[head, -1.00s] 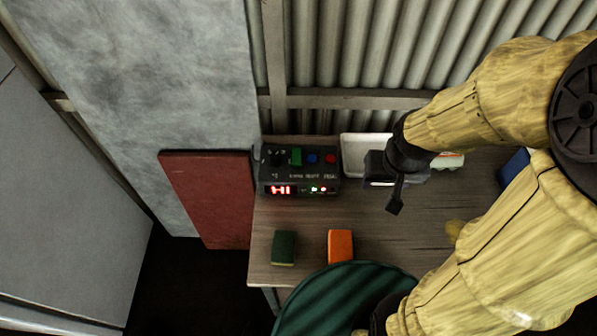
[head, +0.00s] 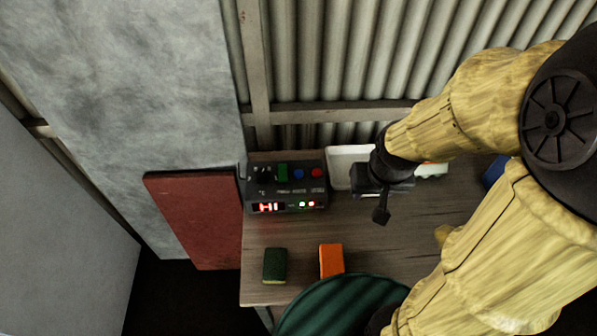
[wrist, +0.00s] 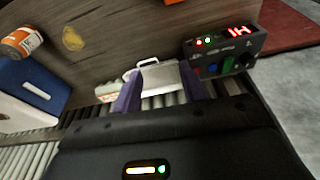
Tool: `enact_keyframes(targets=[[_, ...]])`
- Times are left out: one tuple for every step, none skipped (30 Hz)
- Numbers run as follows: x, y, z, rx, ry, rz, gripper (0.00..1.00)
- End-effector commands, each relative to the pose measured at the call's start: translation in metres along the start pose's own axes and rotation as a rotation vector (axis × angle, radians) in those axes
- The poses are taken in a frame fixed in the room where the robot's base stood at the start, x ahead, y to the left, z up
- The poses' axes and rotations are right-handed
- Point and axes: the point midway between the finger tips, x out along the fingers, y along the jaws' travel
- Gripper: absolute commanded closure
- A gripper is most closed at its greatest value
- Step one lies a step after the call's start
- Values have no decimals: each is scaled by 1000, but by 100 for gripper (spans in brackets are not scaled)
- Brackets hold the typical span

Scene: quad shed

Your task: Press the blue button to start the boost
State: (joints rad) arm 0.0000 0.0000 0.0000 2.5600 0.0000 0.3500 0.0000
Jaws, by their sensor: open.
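The black control box (head: 262,194) stands at the back left of the workbench, with a red display that appears to read "HI" and two small lit lamps. On its top the blue button (head: 299,174) sits between a green switch (head: 282,172) and a red button (head: 317,173). In the wrist view the box is at upper right, with the blue button (wrist: 212,69) on its near face. My gripper (head: 381,212) is right of the box, above the bench and apart from it. In the wrist view my gripper's fingers (wrist: 160,95) are spread with nothing between them.
A white tray (head: 342,165) lies right of the box against the corrugated wall. A dark green sponge (head: 275,265) and an orange block (head: 331,260) lie at the bench front. A red panel (head: 196,220) leans at left. A blue-and-white cooler (wrist: 32,88) shows in the wrist view.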

Motion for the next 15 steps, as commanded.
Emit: enact_keyframes(targets=[[0,0,0,0,0,0,68],[0,0,0,0,0,0,74],[0,0,0,0,0,0,82],[0,0,0,0,0,0,88],[0,0,0,0,0,0,93],[0,0,0,0,0,0,100],[0,0,0,0,0,0,100],[0,0,0,0,0,0,100],[0,0,0,0,0,0,100],[0,0,0,0,0,0,100],[0,0,0,0,0,0,100],[0,0,0,0,0,0,100],[0,0,0,0,0,0,100],[0,0,0,0,0,0,100],[0,0,0,0,0,0,100]])
